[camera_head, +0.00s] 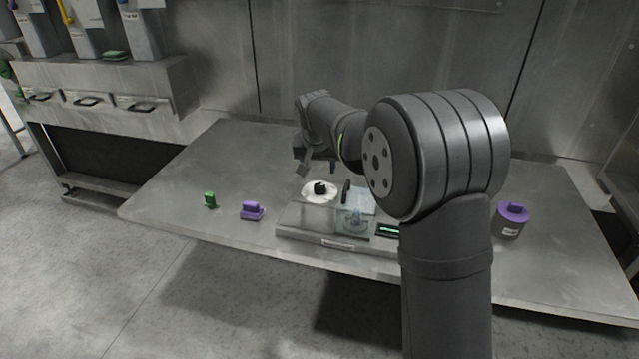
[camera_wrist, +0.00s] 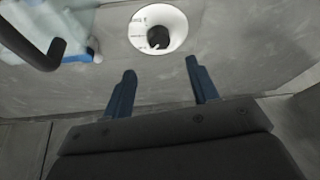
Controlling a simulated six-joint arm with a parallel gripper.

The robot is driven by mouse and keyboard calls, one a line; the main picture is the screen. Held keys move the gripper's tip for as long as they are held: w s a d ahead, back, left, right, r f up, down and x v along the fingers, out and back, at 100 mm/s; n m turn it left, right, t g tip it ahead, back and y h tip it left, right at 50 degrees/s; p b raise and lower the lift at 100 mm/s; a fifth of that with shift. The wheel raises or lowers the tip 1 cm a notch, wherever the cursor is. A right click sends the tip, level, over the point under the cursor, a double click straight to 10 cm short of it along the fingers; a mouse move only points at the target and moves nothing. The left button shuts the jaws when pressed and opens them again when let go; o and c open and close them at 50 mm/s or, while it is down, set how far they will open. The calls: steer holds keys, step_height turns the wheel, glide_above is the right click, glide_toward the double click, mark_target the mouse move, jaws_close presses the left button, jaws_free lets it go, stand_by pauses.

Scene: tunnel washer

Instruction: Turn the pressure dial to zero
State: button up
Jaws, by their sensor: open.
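The pressure dial (camera_head: 320,188) is a black knob on a round white face, on the left part of a grey metal unit (camera_head: 308,220) on the table. In the wrist view the dial (camera_wrist: 158,36) shows beyond the fingertips, with small markings on its white face that I cannot read. My gripper (camera_head: 317,168) is above and behind the dial in the head view. In the wrist view its two blue fingers (camera_wrist: 160,66) stand apart with nothing between them, and the knob lies past the gap, not touched.
A clear box (camera_head: 356,218) with a black handle (camera_head: 346,190) stands just right of the dial. A small lit display (camera_head: 389,230) is farther right. Purple (camera_head: 252,210) and green (camera_head: 210,200) objects lie left, and a purple-lidded container (camera_head: 511,219) stands right. The left tabletop is mostly clear.

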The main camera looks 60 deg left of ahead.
mark_target(320, 185)
steer(key=x, duration=0.9)
steer(key=shift+w+a+f, duration=0.1)
steer(key=c, duration=1)
steer(key=shift+w+n+g+y, duration=0.1)
steer(key=shift+n+g+y, duration=0.3)
steer(key=shift+n, duration=1.05)
steer(key=shift+w+n+g+y, duration=0.1)
steer(key=shift+n+g, duration=0.5)
steer(key=shift+n, duration=0.85)
steer(key=o, duration=1)
